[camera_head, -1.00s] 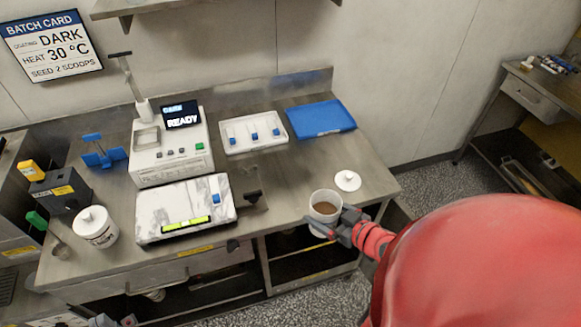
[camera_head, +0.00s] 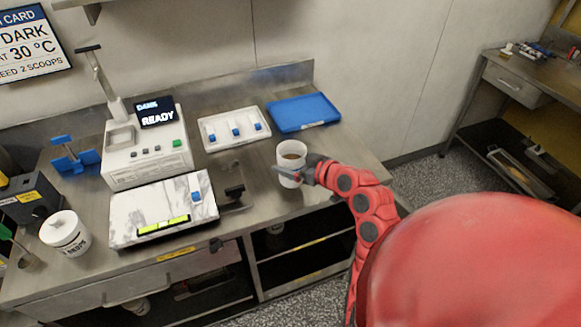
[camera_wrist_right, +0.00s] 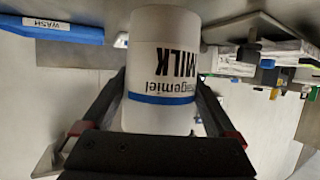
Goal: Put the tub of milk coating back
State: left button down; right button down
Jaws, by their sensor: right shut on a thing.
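The tub of milk coating (camera_head: 291,160) is a white open cup with brown contents, near the right end of the steel counter. In the right wrist view the tub (camera_wrist_right: 160,80) shows a blue band and the word MILK, upside down in the picture. My right gripper (camera_head: 303,174) is shut on the tub, with a finger on each side of it in the wrist view. The tub looks upright; I cannot tell whether its base touches the counter. My left gripper is out of view.
A white machine (camera_head: 148,150) reading READY, a marble-topped unit (camera_head: 150,207), a white tray with blue pieces (camera_head: 234,128) and a blue tray (camera_head: 302,112) stand on the counter (camera_head: 255,190). A lidded white tub (camera_head: 64,232) stands at left.

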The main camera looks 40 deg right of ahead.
jog(key=shift+w+d, duration=0.1)
jog(key=shift+w, duration=0.2)
notch_tip(320, 180, down, 3)
jog(key=shift+w+p, duration=0.1)
jog(key=shift+p, duration=0.75)
jog(key=shift+f, duration=0.25)
